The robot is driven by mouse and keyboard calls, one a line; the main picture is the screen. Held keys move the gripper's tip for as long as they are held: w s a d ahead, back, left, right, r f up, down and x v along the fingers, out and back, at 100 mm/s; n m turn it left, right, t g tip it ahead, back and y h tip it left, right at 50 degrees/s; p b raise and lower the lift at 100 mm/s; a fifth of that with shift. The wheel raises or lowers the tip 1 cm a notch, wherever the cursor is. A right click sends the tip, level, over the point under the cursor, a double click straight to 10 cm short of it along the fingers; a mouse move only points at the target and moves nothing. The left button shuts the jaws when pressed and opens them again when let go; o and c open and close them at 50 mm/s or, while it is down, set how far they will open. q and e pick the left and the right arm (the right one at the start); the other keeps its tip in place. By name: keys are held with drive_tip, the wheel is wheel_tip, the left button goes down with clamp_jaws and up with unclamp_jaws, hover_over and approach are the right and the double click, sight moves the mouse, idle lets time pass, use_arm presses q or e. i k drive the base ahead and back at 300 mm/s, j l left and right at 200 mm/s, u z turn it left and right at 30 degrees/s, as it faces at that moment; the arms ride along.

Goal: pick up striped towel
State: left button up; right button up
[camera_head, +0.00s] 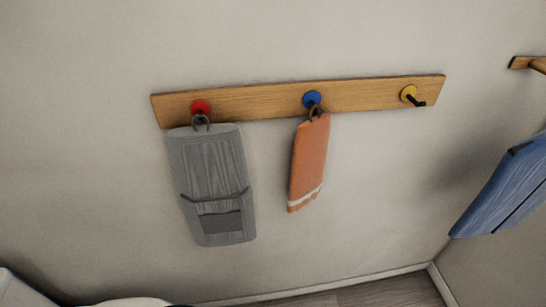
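An orange towel (308,165) with a white stripe near its lower edge hangs by a loop from the blue-backed hook (311,98) on a wooden rail. It hangs against the wall, folded narrow, and no other striped towel shows. Neither of my grippers is in the camera_head view.
The wooden rail (260,104) also has a red-backed hook (200,107) holding a grey pocketed cloth (212,180), left of the towel. Its yellow-backed hook (409,94) is empty. A blue cloth (508,190) hangs at the right. Wall around the towel is bare.

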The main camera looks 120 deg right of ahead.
sight(312, 135)
drive_tip(key=j+z, duration=0.1)
drive_tip(key=z, duration=1.45)
drive_tip(key=k+l, duration=0.05)
